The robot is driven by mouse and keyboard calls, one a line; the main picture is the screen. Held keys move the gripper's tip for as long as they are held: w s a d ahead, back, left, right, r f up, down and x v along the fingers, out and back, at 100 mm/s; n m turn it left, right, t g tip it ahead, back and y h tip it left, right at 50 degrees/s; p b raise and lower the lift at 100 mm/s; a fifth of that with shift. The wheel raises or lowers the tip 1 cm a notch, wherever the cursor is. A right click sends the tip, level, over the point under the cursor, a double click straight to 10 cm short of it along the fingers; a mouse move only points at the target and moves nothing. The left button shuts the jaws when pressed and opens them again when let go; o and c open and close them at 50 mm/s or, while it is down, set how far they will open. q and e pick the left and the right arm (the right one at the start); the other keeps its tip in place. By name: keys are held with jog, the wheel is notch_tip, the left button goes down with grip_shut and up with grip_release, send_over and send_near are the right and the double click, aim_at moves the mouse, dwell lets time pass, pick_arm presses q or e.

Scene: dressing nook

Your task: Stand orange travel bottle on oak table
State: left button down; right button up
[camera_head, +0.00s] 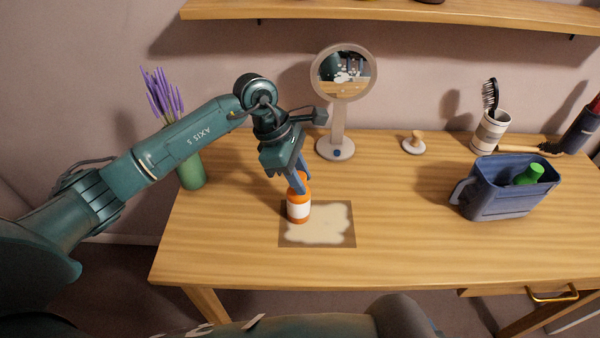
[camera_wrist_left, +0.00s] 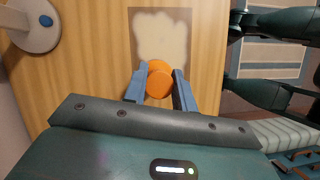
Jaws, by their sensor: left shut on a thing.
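The orange travel bottle (camera_head: 298,212), with a white label band, is upright in my left gripper (camera_head: 299,181). The blue fingers are closed on its orange upper part. In the left wrist view its round orange cap (camera_wrist_left: 160,85) sits between the two fingers (camera_wrist_left: 158,90). The bottle's base is at or just above the oak table (camera_head: 230,240), over the left edge of a square patch with a pale blotch (camera_head: 325,224); I cannot tell whether it touches. My right gripper is not in view.
A round mirror on a stand (camera_head: 335,148) is behind the bottle, and a green vase of lavender (camera_head: 191,170) is at left. A blue bin holding a green bottle (camera_head: 484,200), a striped cup with a brush (camera_head: 489,131) and a small stamp-like item (camera_head: 414,147) are to the right. The front middle is clear.

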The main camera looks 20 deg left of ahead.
pick_arm(q)
jog(key=shift+f, duration=0.1)
jog(key=c, duration=1.1)
grip_release()
jog(key=shift+c, duration=0.2)
jog(key=shift+r, duration=0.35)
jog(key=b+v, duration=0.1)
jog(key=v, duration=1)
jog(key=shift+a+r, duration=0.2)
jog(key=shift+r, duration=0.15)
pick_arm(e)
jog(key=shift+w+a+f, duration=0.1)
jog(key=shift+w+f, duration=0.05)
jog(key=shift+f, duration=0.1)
